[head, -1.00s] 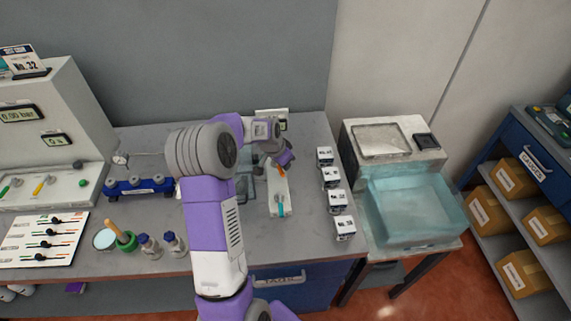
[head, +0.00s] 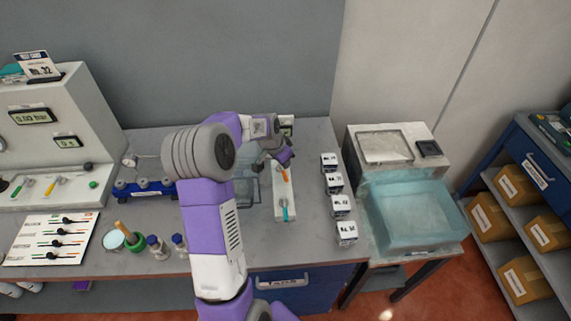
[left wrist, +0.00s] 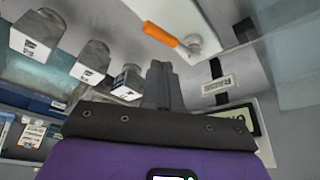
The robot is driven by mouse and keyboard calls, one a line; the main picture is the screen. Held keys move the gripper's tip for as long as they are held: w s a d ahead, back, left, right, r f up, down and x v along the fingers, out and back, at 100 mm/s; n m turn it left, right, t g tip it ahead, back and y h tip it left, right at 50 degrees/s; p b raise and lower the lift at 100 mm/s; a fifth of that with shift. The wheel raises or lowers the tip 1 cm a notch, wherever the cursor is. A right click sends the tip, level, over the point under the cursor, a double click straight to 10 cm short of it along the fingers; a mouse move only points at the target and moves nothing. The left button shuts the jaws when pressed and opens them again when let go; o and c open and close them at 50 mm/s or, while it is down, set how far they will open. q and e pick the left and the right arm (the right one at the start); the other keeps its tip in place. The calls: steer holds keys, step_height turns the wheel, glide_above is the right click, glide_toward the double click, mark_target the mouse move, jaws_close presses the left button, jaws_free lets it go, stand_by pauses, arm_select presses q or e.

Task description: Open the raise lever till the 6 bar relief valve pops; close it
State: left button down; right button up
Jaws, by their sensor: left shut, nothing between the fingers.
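A white block (head: 284,194) stands on the bench with an orange-handled lever (head: 285,173) at its far end and a teal-handled lever (head: 285,213) at its near end. I cannot read which one is the raise lever. My left gripper (head: 284,160) is just beyond the orange handle, shut and empty. In the left wrist view the shut fingers (left wrist: 163,85) point toward the orange lever (left wrist: 172,35), with a gap between them. A bar display (head: 35,116) is on the console at left; its digits are blurred. The relief valve is not identifiable. My right gripper is not in view.
Several small labelled cubes (head: 334,183) stand in a row right of the block. A blue translucent basin (head: 410,210) is farther right. My left arm covers the middle of the bench.

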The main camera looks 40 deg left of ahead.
arm_select(q)
steer(key=v, duration=0.1)
steer(key=p+v, duration=0.1)
steer(key=v, duration=0.1)
steer(key=p+v, duration=0.1)
steer(key=v, duration=0.1)
steer(key=shift+w+a, duration=0.1)
steer(key=shift+a, duration=0.25)
steer(key=shift+r, duration=0.1)
